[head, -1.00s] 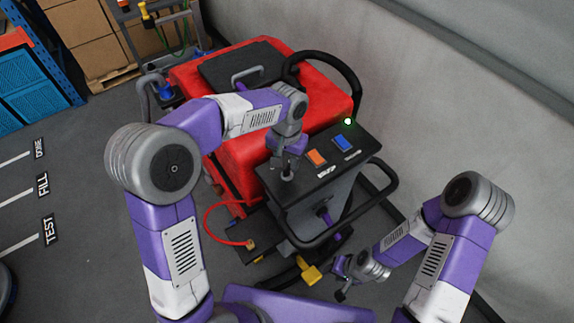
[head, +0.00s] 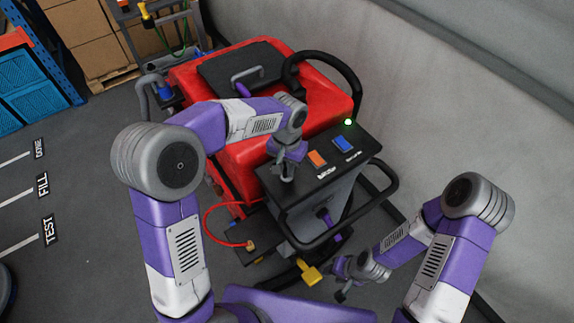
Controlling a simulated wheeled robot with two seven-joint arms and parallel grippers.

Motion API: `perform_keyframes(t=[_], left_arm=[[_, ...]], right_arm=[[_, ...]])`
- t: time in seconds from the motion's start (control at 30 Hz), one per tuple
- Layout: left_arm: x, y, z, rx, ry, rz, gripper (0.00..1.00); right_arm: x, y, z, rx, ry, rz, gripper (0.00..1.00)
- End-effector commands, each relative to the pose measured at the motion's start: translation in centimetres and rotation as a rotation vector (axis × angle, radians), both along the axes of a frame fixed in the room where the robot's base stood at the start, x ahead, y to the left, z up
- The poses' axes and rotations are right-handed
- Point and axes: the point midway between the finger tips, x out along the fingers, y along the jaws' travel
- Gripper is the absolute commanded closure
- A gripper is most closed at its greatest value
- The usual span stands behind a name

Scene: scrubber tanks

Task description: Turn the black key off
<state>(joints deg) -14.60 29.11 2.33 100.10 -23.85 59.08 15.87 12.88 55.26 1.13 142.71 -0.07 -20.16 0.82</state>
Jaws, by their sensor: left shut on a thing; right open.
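My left gripper (head: 286,172) points down onto the left part of the dark control panel (head: 330,181) of the red scrubber (head: 237,157). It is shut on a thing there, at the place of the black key. The key itself is hidden by the gripper, so I cannot tell its angle. A green light (head: 348,122) is lit at the panel's far corner. My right gripper (head: 338,279) is open and empty, low at the right near the yellow pedal (head: 308,273).
An orange switch (head: 317,158) and a blue switch (head: 342,144) sit on the panel right of my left gripper. A black handle bar (head: 375,205) rings the panel's near side. A red hose (head: 208,222) hangs at the left. A grey wall (head: 460,110) stands at the right.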

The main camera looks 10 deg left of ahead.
Motion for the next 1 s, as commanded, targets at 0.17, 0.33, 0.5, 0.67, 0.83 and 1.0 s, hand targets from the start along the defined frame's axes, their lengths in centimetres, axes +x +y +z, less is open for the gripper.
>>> perform_keyframes(t=[0.17,0.33,0.5,0.67,0.83,1.0], left_arm=[[0.01,-0.01,0.06,0.001,-0.001,0.03,1.0],[0.01,0.02,0.02,0.001,0.0,0.111,1.0],[0.0,0.0,0.03,0.001,0.0,0.242,1.0],[-0.01,-0.04,0.05,0.0,0.0,0.392,1.0],[-0.01,-0.02,0.07,0.001,0.0,0.554,1.0],[-0.03,-0.02,0.09,0.001,0.001,0.709,1.0]], right_arm=[[0.0,0.0,-0.08,0.0,0.0,0.0,0.57],[0.0,0.0,-0.25,0.0,0.0,0.0,0.57],[0.0,0.0,-0.47,0.0,0.0,0.0,0.57],[-0.01,0.0,-0.63,0.0,0.0,0.0,0.57],[0.0,0.0,-0.71,0.0,0.0,0.0,0.57],[0.0,0.0,-0.69,0.0,0.0,0.0,0.57]])
